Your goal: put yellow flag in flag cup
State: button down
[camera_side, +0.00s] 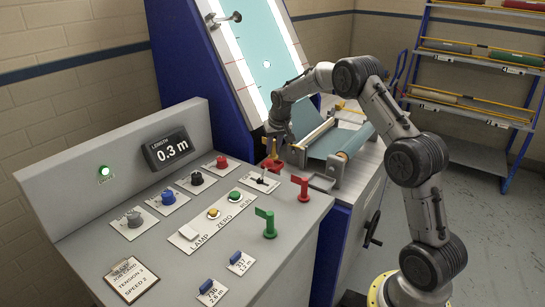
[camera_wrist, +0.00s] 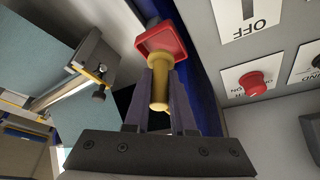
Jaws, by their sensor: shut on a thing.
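My gripper (camera_wrist: 160,100) is shut on the yellow flag (camera_wrist: 159,88), whose rounded yellow shaft shows between the fingers in the wrist view. In the side view my gripper (camera_side: 275,140) points down at the console's far right corner, with a little yellow (camera_side: 271,148) at its tips. The red square-rimmed flag cup (camera_wrist: 175,42) is just beyond the fingertips, and the yellow shaft overlaps its opening. The cup also shows in the side view (camera_side: 271,164), directly under my gripper. I cannot tell how deep the flag's far end is in the cup.
A red flag (camera_side: 303,187) and a green flag (camera_side: 268,222) stand on the console near its right edge. A lever plate (camera_side: 260,181) and a red knob (camera_side: 222,162) are close to the cup. The roller frame (camera_side: 335,150) stands right of my gripper.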

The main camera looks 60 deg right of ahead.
aim_at(273, 156)
jog(key=shift+w+d+f, duration=0.1)
jog(key=shift+w+f, duration=0.2)
jog(key=shift+f, duration=1.55)
jog(key=shift+f, duration=0.2)
jog(key=c, duration=1)
grip_release()
